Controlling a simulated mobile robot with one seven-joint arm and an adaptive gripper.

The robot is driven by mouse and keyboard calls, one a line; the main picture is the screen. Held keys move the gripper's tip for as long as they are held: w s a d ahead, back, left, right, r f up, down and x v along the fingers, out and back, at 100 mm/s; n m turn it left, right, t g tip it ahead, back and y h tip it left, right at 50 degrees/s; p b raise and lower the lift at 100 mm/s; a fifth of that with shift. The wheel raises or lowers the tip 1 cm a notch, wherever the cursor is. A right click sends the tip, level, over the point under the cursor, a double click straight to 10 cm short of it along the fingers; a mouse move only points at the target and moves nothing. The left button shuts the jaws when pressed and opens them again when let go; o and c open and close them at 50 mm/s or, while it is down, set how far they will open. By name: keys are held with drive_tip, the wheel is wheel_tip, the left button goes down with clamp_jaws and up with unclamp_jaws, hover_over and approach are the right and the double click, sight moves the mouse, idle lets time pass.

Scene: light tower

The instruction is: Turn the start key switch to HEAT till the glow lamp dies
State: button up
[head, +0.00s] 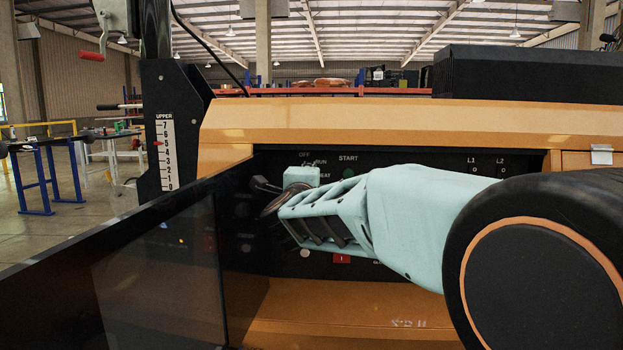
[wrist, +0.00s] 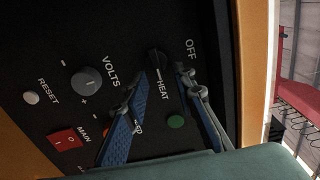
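The dark start key switch (wrist: 156,62) shows in the wrist view between the OFF and HEAT lettering. My gripper (wrist: 161,73) has its two fingers apart, one on each side of the switch; I see no clear contact. In the head view my gripper (head: 267,200) is in front of the control panel (head: 400,163) and hides the switch, near the OFF, RUN and partly covered HEAT labels. The glow lamp cannot be made out directly; a small orange glint (head: 180,241) shows in the glossy dark door.
A green button (wrist: 175,122) lies beside the fingers, with the VOLTS knob (wrist: 87,82), RESET button (wrist: 31,97) and red MAIN switch (wrist: 66,141) farther left. The open dark door (head: 120,265) stands close at the left of the panel recess. An orange cover (head: 400,120) overhangs it.

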drive_tip(key=s, duration=0.7)
drive_tip(key=shift+s, duration=0.3)
drive_tip(key=shift+a, duration=0.1)
